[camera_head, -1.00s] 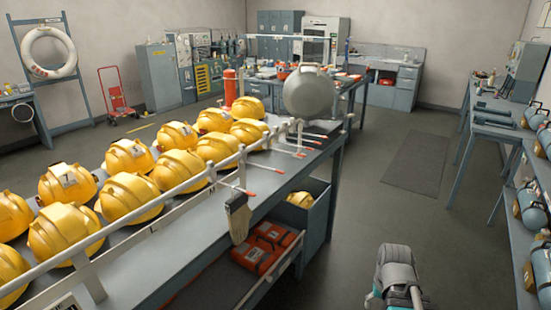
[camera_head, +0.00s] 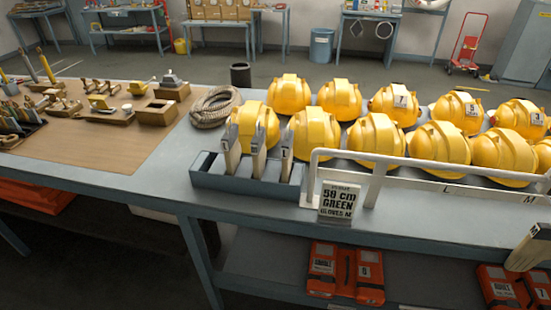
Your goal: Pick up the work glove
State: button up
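A beige item with a dark end, which looks like a work glove (camera_head: 530,248), hangs at the table's front edge at the far right and is cut off by the frame. Three pale, upright, flat items (camera_head: 258,150) stand in a dark grey tray (camera_head: 240,188) near the table's front edge. They may also be gloves; I cannot tell for sure. A small sign (camera_head: 340,201) beside the tray reads something like "50 cm green gloves". My gripper is not in view.
Several yellow helmets (camera_head: 438,148) stand behind a white rail (camera_head: 420,160) on the long table. A brown board (camera_head: 80,145) holds wooden tools. Orange cases (camera_head: 345,272) lie on the lower shelf.

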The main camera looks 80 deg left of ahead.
aim_at(258, 150)
jog(key=u, duration=2.75)
jog(key=i, duration=0.55)
jog(key=u, duration=0.1)
